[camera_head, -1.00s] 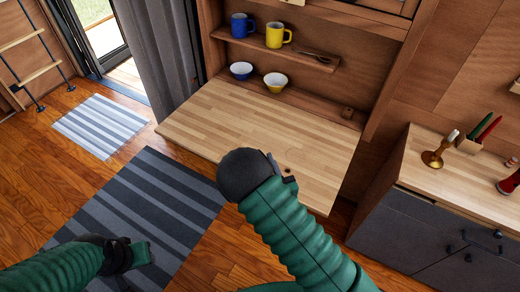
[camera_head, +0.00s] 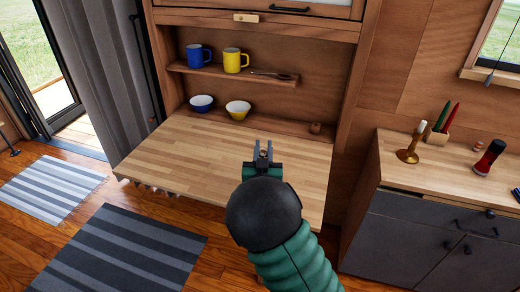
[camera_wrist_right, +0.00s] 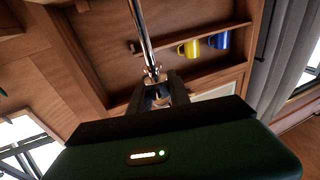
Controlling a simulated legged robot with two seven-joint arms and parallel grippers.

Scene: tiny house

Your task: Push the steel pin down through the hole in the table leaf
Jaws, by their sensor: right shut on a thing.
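The table leaf (camera_head: 200,150) is a pale striped wooden board folded out flat from the wall cabinet. My right gripper (camera_head: 263,146) is over the leaf's right part, its two fingers pointing toward the cabinet. In the right wrist view the fingers (camera_wrist_right: 158,84) are shut on the steel pin (camera_wrist_right: 142,30), a shiny shaft running from the fingertips to the top edge. In the head view the pin cannot be made out clearly. The hole in the leaf does not show; my gripper and arm cover part of the leaf. My left gripper is out of view.
A blue mug (camera_head: 199,58) and a yellow mug (camera_head: 235,60) stand on the shelf, with two bowls below at the leaf's back. A small wooden block (camera_head: 315,128) sits at the back right. A counter (camera_head: 420,170) with a candlestick stands right. The leaf's left is clear.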

